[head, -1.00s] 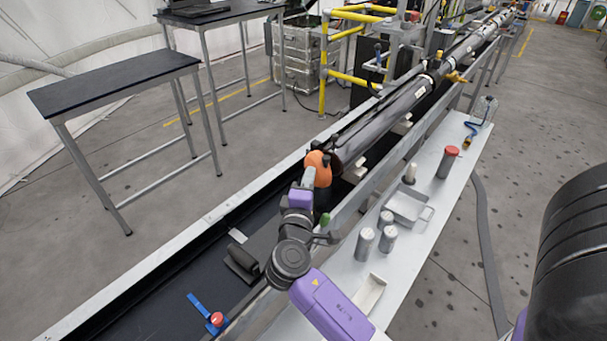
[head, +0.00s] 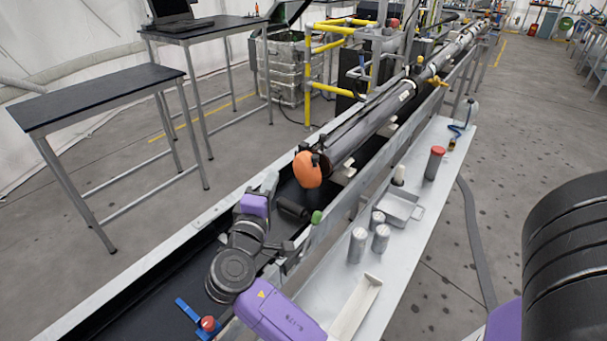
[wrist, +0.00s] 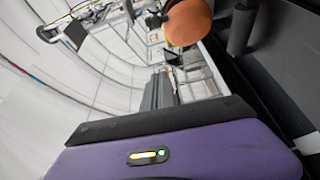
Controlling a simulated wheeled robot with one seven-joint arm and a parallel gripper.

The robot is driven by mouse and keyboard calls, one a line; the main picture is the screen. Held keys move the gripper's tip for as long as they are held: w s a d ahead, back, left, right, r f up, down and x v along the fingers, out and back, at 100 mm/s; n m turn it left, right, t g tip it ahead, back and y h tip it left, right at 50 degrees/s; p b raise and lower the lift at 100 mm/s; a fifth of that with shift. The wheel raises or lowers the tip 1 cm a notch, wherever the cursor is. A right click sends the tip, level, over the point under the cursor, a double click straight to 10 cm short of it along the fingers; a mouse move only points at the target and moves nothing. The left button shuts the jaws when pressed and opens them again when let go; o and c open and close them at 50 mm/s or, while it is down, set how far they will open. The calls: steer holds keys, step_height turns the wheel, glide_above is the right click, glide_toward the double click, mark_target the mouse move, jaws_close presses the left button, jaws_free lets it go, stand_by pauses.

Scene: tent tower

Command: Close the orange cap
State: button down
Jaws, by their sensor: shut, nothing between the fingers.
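The orange cap (head: 307,170) is a round disc at the near end of the long dark tube (head: 375,125) in the head view. It sits at the left of the tube's end, with a dark fitting at its upper edge. I cannot tell whether it lies flush on the tube mouth. The cap also shows at the top of the wrist view (wrist: 188,22). My gripper (head: 270,181) is shut and empty, nearer and left of the cap with a gap between them. Its fingertips are small and hard to make out in the head view.
The tube rests along a metal trough with a raised rail (head: 330,212). A white bench (head: 415,225) at the right holds several grey cylinders, a red-topped cylinder (head: 434,163) and a metal tray (head: 402,208). A blue strap with a red knob (head: 208,323) lies nearest. Black tables stand left.

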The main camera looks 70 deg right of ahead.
steer(key=g+p, duration=0.2)
glide_toward(303, 164)
steer(key=w+d+r, duration=0.3)
steer(key=d, duration=0.2)
steer(key=s, duration=0.1)
steer(key=s+d+p, duration=0.1)
steer(key=shift+s+d+f, duration=0.2)
steer(key=shift+s+d, duration=0.1)
steer(key=shift+d, duration=0.05)
steer(key=shift+s+d+f+p, duration=0.1)
steer(key=shift+s+d+p, duration=0.05)
steer(key=shift+s+p, duration=0.2)
steer(key=shift+s+d, duration=0.8)
steer(key=shift+s, duration=0.25)
steer(key=shift+s+d, duration=0.85)
steer(key=shift+s, duration=0.2)
steer(key=shift+s, duration=0.1)
